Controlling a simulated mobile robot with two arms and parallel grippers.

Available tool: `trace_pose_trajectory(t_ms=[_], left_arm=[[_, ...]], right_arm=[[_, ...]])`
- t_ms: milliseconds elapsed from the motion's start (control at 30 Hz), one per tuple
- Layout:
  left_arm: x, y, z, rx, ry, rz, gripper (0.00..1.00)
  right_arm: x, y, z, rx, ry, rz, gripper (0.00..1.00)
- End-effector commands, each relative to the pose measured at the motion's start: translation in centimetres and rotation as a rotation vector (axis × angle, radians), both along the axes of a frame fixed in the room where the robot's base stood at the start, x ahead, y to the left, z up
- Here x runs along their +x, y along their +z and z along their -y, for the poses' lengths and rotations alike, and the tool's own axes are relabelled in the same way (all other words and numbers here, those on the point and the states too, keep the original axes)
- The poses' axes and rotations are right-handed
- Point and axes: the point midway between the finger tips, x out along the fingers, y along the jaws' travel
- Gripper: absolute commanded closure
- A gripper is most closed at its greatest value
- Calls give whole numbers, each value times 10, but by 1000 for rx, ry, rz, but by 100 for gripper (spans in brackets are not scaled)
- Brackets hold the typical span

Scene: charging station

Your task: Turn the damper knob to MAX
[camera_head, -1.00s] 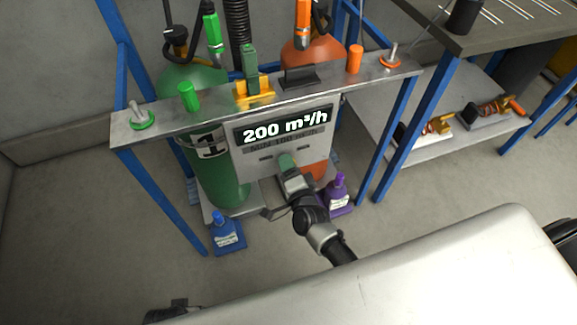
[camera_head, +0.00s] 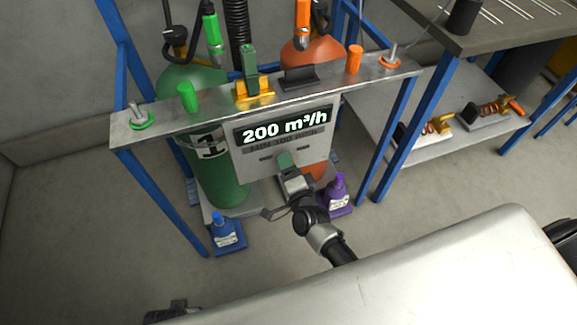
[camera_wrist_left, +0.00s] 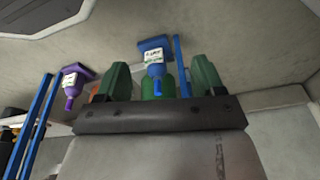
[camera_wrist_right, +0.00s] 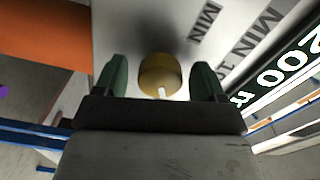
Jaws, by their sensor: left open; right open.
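The damper knob (camera_wrist_right: 160,75) is a round brass knob with a white mark, on a pale panel (camera_head: 240,165) under the rack's shelf. It shows in the right wrist view between the green fingertips of my right gripper (camera_wrist_right: 160,80). The fingers are open, with a gap on both sides of the knob. In the head view my right gripper (camera_head: 286,162) is at the panel and hides the knob. The display (camera_head: 285,127) above reads 200 m³/h. A MIN label (camera_wrist_right: 206,22) is printed near the knob. My left gripper (camera_wrist_left: 155,80) is open and empty, away from the panel.
A green cylinder (camera_head: 220,180) and an orange cylinder (camera_head: 312,55) stand behind the shelf (camera_head: 210,117). A blue bottle (camera_head: 222,237) and a purple bottle (camera_head: 338,190) stand low on either side of my right arm. Blue posts frame the rack.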

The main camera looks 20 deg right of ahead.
Motion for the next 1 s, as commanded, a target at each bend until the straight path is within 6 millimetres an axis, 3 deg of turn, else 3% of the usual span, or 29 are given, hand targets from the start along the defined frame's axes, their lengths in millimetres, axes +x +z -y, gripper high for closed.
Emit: trace_pose_trajectory(t_ms=[167,400,600,1000], left_arm=[[-4,-5,0,0,-1,-3,31],[-14,-26,-1,2,-4,-20,31],[-18,-34,-2,2,-5,-23,31],[-19,-37,-3,2,-5,-23,31]], right_arm=[[-19,0,1,-1,0,-3,29],[-68,0,2,-1,0,-3,29],[-98,0,4,-1,0,-2,29],[-108,0,4,0,0,0,29]])
